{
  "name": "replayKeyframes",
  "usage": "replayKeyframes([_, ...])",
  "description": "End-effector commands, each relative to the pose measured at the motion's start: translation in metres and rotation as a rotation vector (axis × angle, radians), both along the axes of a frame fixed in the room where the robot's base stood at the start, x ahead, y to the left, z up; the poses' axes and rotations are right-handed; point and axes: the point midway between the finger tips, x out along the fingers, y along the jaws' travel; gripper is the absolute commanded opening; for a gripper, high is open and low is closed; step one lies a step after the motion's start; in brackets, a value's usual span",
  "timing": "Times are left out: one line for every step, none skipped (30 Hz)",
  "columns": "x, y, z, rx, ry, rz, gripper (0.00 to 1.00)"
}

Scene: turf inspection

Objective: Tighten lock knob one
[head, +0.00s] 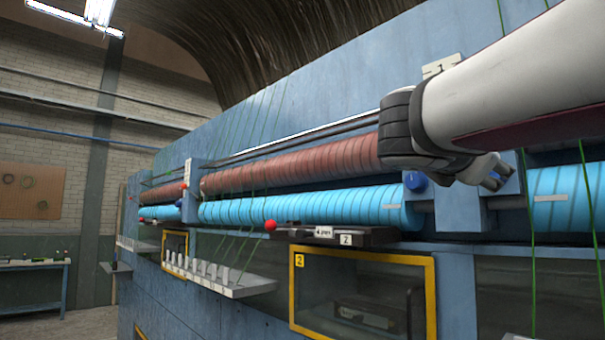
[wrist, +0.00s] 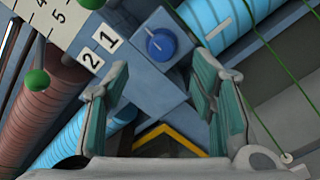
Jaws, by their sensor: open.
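A round blue knob (wrist: 161,44) with a white mark sits on a blue-grey bracket (wrist: 148,82) in the wrist view. In the head view my gripper (head: 495,178) is at the bracket between the rollers. A blue knob (head: 415,181) shows to its left there; I cannot tell if it is the same knob.
Cyan rollers (head: 310,207) and red-brown rollers (head: 290,170) run along the machine. Green yarns (wrist: 280,60) cross close to the right finger. A numbered scale (wrist: 50,20) with green balls (wrist: 37,79) lies at left. A yellow-framed window (head: 362,290) is below.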

Motion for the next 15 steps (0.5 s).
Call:
replayKeyframes([-0.006,0.008,0.001,-0.001,-0.001,0.001,0.51])
replayKeyframes([-0.009,0.012,0.0,-0.001,0.0,0.002,0.51])
replayKeyframes([-0.013,0.017,0.0,-0.001,0.0,0.002,0.51])
replayKeyframes([-0.016,0.02,0.001,-0.001,0.0,0.001,0.51])
replayKeyframes([-0.018,0.023,0.001,-0.001,0.0,0.001,0.51])
replayKeyframes([-0.02,0.026,0.001,-0.001,-0.001,0.001,0.51])
replayKeyframes([-0.022,0.028,0.001,-0.001,0.0,0.001,0.51])
replayKeyframes([-0.023,0.03,0.001,-0.001,0.0,0.001,0.51])
replayKeyframes([-0.025,0.032,0.001,-0.001,0.001,0.0,0.51])
replayKeyframes([-0.026,0.033,0.001,-0.001,0.001,0.0,0.51])
replayKeyframes([-0.026,0.033,0.001,-0.001,0.001,0.0,0.51])
replayKeyframes([-0.027,0.034,0.0,-0.001,0.001,0.0,0.51])
replayKeyframes([-0.027,0.034,0.0,-0.001,0.001,0.0,0.51])
replayKeyframes([-0.027,0.034,0.0,-0.001,0.001,0.0,0.51])
replayKeyframes([-0.027,0.034,0.0,-0.001,0.001,0.0,0.51])
